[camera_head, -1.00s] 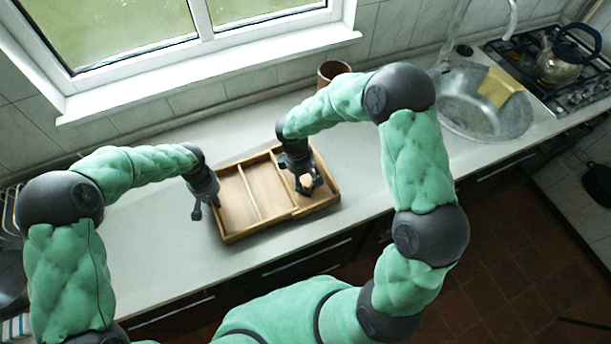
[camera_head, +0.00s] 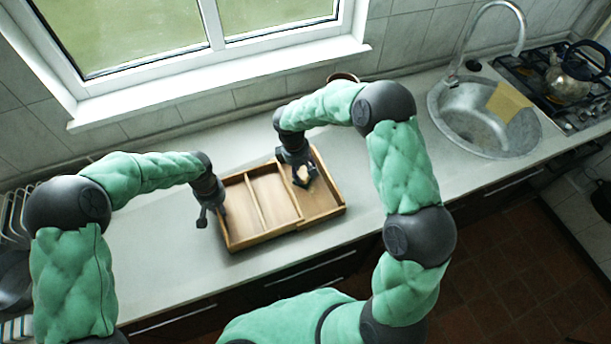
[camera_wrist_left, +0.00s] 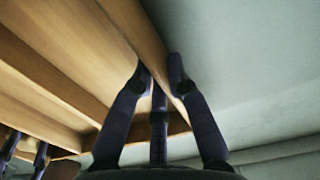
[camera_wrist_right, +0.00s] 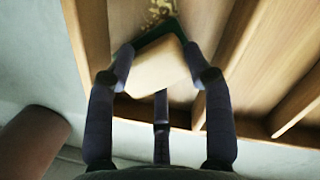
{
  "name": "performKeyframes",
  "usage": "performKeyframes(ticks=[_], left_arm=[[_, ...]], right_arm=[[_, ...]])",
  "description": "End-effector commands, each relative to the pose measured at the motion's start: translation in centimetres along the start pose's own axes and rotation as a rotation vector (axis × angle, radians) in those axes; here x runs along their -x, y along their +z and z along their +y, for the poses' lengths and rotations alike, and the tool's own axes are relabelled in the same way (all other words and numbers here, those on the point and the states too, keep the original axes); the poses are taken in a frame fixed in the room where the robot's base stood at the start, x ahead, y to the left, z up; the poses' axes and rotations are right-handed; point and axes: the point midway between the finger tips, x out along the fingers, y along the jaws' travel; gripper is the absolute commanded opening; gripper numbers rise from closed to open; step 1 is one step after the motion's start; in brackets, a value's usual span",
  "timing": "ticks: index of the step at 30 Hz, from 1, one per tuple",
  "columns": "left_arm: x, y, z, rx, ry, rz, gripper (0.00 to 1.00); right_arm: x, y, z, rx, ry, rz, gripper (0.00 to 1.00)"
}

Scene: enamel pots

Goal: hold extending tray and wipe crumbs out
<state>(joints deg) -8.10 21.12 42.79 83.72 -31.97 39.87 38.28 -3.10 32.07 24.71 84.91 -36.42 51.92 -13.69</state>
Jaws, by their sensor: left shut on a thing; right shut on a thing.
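The wooden extending tray (camera_head: 262,239) lies on the counter, with long compartments on its left and a wider section at its right. My left gripper (camera_head: 209,211) is shut on the tray's left side wall; the left wrist view shows the wall (camera_wrist_left: 143,30) between its fingers. My right gripper (camera_head: 303,179) is inside the right section, shut on a cream sponge (camera_wrist_right: 158,66) with a dark green face. In the right wrist view, yellowish crumbs (camera_wrist_right: 157,9) lie on the tray floor beyond the sponge. The floor under the sponge is hidden.
A brown pot (camera_head: 343,76) stands behind my right forearm, partly hidden. A sink (camera_head: 466,121) with a yellow cloth (camera_head: 508,101) and a stove with a kettle (camera_head: 569,79) are at the right. Bare counter (camera_head: 160,240) lies left of the tray.

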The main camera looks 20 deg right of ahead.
Motion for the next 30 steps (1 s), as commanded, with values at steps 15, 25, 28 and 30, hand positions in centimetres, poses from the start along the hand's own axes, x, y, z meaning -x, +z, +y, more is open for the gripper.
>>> performKeyframes(ticks=[15,25,28,30], left_arm=[[0.0,0.0,0.0,0.0,0.0,0.001,0.0],[0.0,0.0,0.0,0.0,0.0,0.001,0.0],[0.0,0.0,0.0,0.0,0.0,0.001,0.0],[0.0,0.0,0.0,0.0,0.0,0.001,0.0]], right_arm=[[0.1,-0.8,0.8,0.001,0.0,-0.001,0.17],[-0.4,1.6,-1.4,0.001,-0.001,-0.002,0.17],[-0.5,2.0,-1.7,0.001,-0.001,-0.002,0.17],[-0.6,2.1,-1.8,0.002,-0.002,-0.003,0.17]])
